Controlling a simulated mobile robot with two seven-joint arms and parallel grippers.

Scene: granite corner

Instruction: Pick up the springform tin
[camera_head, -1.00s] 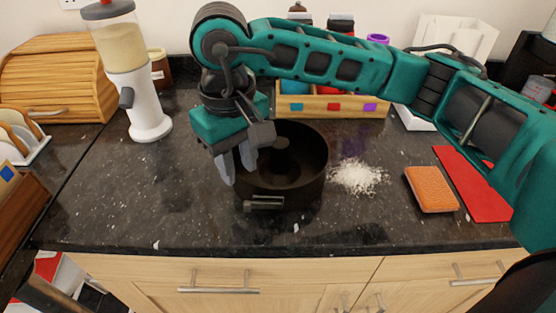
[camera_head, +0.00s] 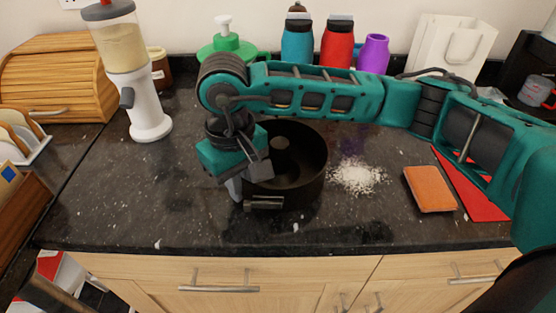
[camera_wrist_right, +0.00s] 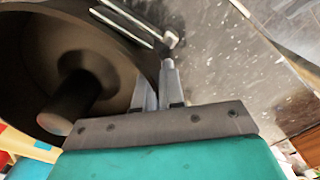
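The springform tin (camera_head: 309,182) is dark and round, with a raised centre tube and a metal clasp at the front. It stands upright on the granite counter. My right gripper (camera_head: 238,188) is low at the tin's left side wall. In the right wrist view the fingers (camera_wrist_right: 158,88) straddle the tin's wall (camera_wrist_right: 112,58), one inside and one outside. They are close together, with the wall pinched between them. The arm hides part of the tin's left rim. My left gripper is not in view.
White grains (camera_head: 357,177) lie right of the tin, with an orange sponge (camera_head: 430,188) and red mat (camera_head: 468,188) beyond. A dispenser (camera_head: 130,85) stands left. Bottles (camera_head: 337,42) stand behind my arm. The counter's front left is clear.

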